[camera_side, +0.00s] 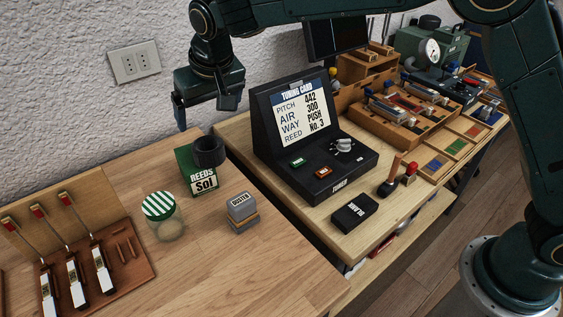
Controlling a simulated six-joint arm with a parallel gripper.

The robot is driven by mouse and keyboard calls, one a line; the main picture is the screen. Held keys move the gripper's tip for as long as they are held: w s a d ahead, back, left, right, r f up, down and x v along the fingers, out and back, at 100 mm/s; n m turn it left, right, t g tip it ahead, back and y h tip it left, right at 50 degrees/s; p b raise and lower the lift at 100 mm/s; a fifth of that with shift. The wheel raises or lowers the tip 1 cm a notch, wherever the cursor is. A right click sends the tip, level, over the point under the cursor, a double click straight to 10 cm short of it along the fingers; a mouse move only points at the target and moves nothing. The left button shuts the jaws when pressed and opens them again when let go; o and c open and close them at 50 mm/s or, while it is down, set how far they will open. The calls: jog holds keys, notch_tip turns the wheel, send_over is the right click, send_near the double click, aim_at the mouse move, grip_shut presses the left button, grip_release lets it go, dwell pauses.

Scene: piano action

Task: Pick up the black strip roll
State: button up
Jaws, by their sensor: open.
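The black strip roll (208,152) is a short dark ring at the right of the green "REEDS Sol" box (202,182), near the back of the wooden bench. It appears to rest on or against the box; which one I cannot tell. My gripper (206,114) is in the air above the roll, pointing down, with its fingers apart and nothing between them. A gap shows between the fingertips and the roll.
A striped-lid jar (160,218) and a "DUSTER" block (242,212) stand in front of the box. A black tuner (318,145) stands to the right. A brown tray (125,262) with hammers lies at left. The wall (60,110) is close behind.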

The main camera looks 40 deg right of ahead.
send_near(208, 146)
jog(key=f, duration=0.2)
jog(key=shift+a+f, duration=0.25)
jog(key=shift+a, duration=0.15)
jog(key=shift+x, duration=2.6)
jog(key=shift+s, duration=0.2)
jog(key=c, duration=1.1)
jog(key=shift+c, duration=0.2)
notch_tip(208, 146, up, 20)
